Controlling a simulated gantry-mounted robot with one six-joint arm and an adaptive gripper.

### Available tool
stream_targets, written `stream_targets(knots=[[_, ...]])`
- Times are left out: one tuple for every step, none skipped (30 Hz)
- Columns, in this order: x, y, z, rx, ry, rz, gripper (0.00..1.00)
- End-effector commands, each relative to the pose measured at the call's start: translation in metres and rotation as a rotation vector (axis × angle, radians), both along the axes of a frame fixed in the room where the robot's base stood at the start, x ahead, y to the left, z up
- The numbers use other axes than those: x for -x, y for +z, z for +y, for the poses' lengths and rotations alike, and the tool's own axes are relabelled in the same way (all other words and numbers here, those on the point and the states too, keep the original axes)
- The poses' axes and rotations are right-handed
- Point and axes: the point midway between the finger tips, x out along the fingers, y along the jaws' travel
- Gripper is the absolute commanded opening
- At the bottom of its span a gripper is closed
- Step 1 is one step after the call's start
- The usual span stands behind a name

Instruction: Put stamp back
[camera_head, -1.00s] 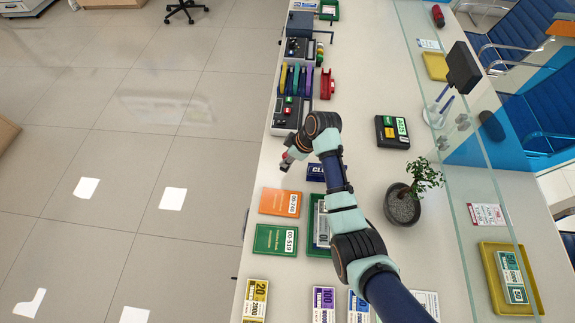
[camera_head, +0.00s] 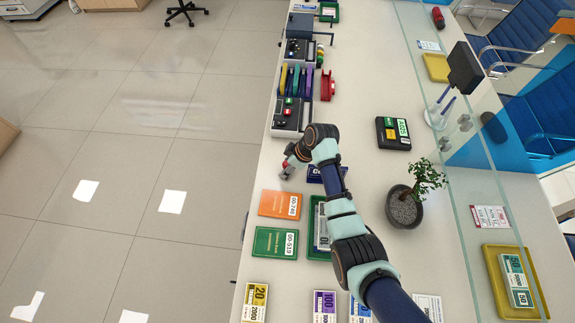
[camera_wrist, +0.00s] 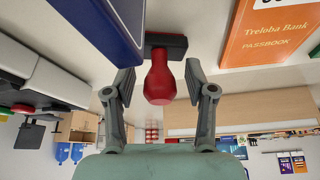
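A stamp (camera_wrist: 160,80) with a red bulb handle and a dark block base is in the middle of the wrist view. Its base appears to be on the white counter, beside a dark blue block. My gripper (camera_wrist: 160,88) is open, with one finger on each side of the red handle and a visible gap on both sides. In the head view my gripper (camera_head: 287,168) is low over the counter's left edge, where a bit of red shows. The arm hides most of the stamp there.
An orange passbook (camera_head: 280,204) and a green one (camera_head: 275,242) lie nearer. The dark blue block (camera_head: 314,174) is right of my gripper. A dark box with red and green tops (camera_head: 287,117) stands beyond. A potted plant (camera_head: 404,210) and glass screen are to the right.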

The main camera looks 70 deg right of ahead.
Motion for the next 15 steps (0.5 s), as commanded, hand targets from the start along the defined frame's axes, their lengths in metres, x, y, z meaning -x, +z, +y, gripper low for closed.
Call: stream_targets(knots=[[0.0,0.0,0.0,0.0,0.0,0.0,0.55],[0.0,0.0,0.0,0.0,0.0,0.0,0.55],[0.0,0.0,0.0,0.0,0.0,0.0,0.55],[0.0,0.001,0.0,0.0,0.0,0.0,0.55],[0.0,0.003,0.0,0.0,0.0,0.0,0.55],[0.0,0.006,0.0,0.001,0.0,0.0,0.55],[0.002,0.009,-0.001,0.001,0.0,-0.001,0.55],[0.003,0.013,-0.001,0.002,-0.001,-0.001,0.55],[0.006,0.021,-0.002,0.003,-0.001,-0.001,0.55],[0.009,0.028,-0.002,0.002,-0.002,-0.002,0.55],[0.012,0.035,-0.002,0.004,-0.002,-0.002,0.55],[0.016,0.044,-0.003,0.004,-0.002,-0.002,0.55],[0.02,0.052,-0.002,0.004,-0.002,-0.002,0.55],[0.023,0.059,-0.003,0.004,-0.002,-0.002,0.55],[0.028,0.068,-0.003,0.004,-0.002,-0.002,0.55]])
